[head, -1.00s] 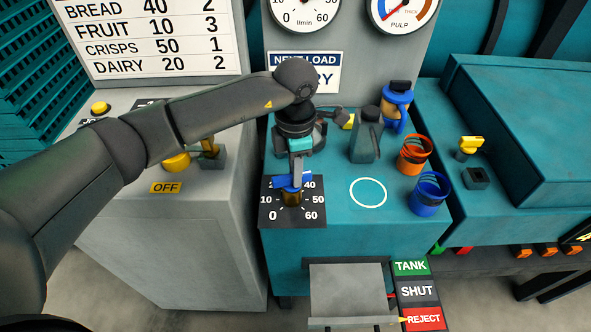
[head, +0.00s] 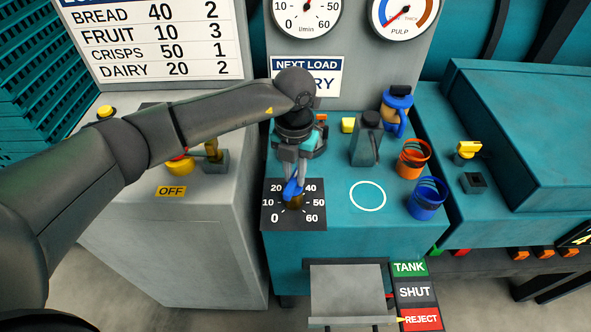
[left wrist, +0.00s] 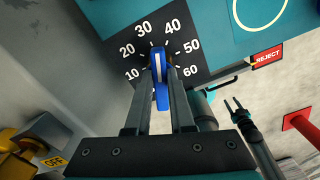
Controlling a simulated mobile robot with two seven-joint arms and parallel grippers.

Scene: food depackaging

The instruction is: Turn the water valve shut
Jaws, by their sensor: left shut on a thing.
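The water valve (head: 293,188) is a blue handle over a brass-coloured base, on a dark dial plate (head: 316,220) marked 0 to 60. In the left wrist view the handle (left wrist: 160,71) has a white stripe, and its far end lies between the 30 and 40 marks. My left gripper (head: 293,180) reaches down from above and is shut on the handle, with a finger on each side of it. The 30 mark is hidden in the head view and the 0 mark in the left wrist view. My right gripper (left wrist: 234,103) shows small in the left wrist view, its fingers apart, away from the valve.
A grey jug (head: 366,140), an orange cup (head: 413,158) and a blue cup (head: 427,198) stand right of the valve. A white ring (head: 368,196) marks bare counter. Left is a grey cabinet with an OFF label (head: 171,191). A chute (head: 347,291) sits below.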

